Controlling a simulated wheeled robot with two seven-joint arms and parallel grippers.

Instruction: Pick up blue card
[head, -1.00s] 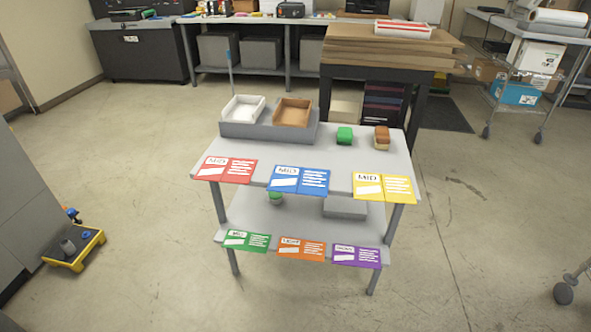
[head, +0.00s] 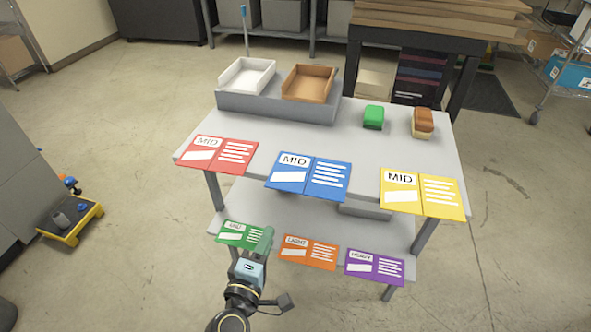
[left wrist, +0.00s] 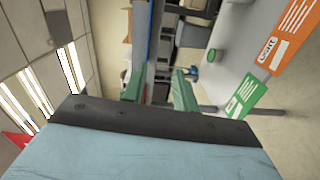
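The blue card (head: 308,177), marked MID, lies at the front edge of the cart's upper shelf, in the middle, jutting past the edge. A red card (head: 218,154) is left of it and a yellow card (head: 421,193) right of it. My left gripper (head: 254,246) is below and left of the blue card, in front of the lower shelf and partly over the green card (head: 240,233). In the left wrist view its two green fingers (left wrist: 158,88) stand apart with nothing held between them. My right gripper is in neither view.
An orange card (head: 309,252) and a purple card (head: 374,267) lie along the lower shelf's front. The upper shelf (head: 330,145) carries a white tray (head: 247,77), a brown tray (head: 308,83), a green block (head: 373,117) and a brown-and-tan block (head: 422,123). Floor is clear in front.

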